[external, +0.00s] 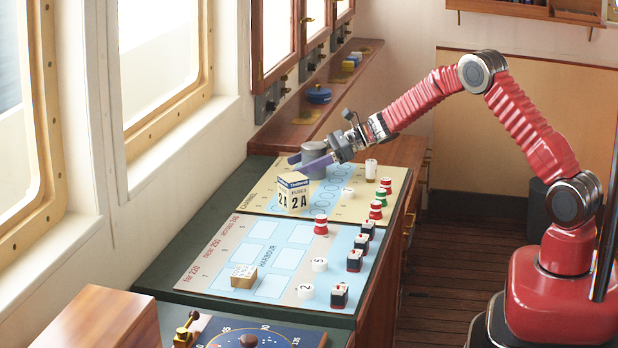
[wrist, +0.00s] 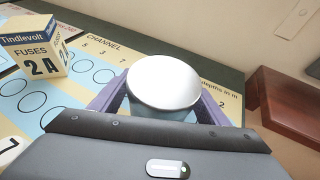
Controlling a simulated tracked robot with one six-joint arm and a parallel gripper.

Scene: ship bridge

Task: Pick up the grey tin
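The grey tin (external: 313,149) is a short upright cylinder on the far part of the chart board, near the wall ledge. In the wrist view the tin (wrist: 165,84) shows a pale round top and stands between my two purple fingers. My gripper (external: 308,162) reaches down to it from the right, with one finger on either side. I see no clear gap between fingers and tin, but cannot tell whether they press on it. The tin's lower part is partly hidden by a finger and by the gripper body.
A fuse box marked 2A (external: 293,191) stands just in front of the gripper. Red, green and white pieces line the board's right side, and a small block (external: 243,276) lies nearer. A wooden ledge (external: 300,115) with a blue round object (external: 318,95) runs behind.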

